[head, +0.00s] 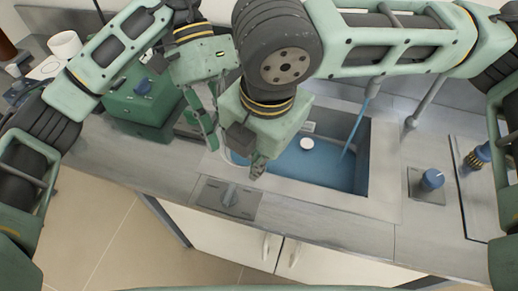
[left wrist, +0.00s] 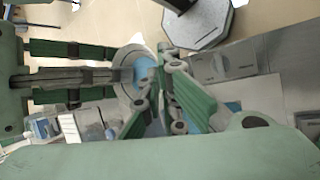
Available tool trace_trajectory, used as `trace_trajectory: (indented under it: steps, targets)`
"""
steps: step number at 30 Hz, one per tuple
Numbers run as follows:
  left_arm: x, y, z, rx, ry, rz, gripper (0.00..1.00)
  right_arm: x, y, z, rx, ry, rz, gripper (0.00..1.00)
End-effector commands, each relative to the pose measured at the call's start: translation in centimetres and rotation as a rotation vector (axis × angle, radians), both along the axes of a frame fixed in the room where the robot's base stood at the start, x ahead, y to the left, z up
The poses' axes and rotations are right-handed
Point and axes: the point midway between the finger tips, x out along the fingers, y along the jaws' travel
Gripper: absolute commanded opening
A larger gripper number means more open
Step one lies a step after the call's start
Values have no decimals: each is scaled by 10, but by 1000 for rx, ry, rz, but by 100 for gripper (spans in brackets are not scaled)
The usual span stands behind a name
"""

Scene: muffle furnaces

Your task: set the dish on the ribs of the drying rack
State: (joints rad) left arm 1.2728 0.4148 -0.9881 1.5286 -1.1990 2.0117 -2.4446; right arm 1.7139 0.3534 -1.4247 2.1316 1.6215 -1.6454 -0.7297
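My left gripper (head: 207,122) hangs over the counter just left of the sink. Its green fingers also show in the left wrist view (left wrist: 160,95); they overlap, and I cannot tell whether they hold anything. A pale curved rim (left wrist: 126,78) with blue inside it shows beyond the fingers there; I cannot tell whether it is the dish or part of the sink. My right gripper (head: 257,167) points down at the sink's left end, close to the left one; its fingers are mostly hidden. I cannot make out the drying rack or its ribs in either view.
The sink (head: 335,165) has a blue interior and a white disc (head: 307,144). A green box with a blue knob (head: 142,105) stands to the left. A plate with a lever (head: 229,197) and a blue-knobbed fitting (head: 431,180) flank the sink. A white cup (head: 65,44) stands back left.

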Motion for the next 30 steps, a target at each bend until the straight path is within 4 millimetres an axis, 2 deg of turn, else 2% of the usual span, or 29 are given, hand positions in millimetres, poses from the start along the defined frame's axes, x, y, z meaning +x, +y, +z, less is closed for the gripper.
trace_trajectory:
  steps: [11,21,30]
  targets:
    - [-1,-2,1,-6,2,-2,0,1,2,1,7,-3,2,0]
    - [-1,-2,1,-6,0,-2,27,1,1,0,4,-2,2,0]
    - [1,-1,2,-3,0,0,27,1,1,1,4,-3,-1,0]
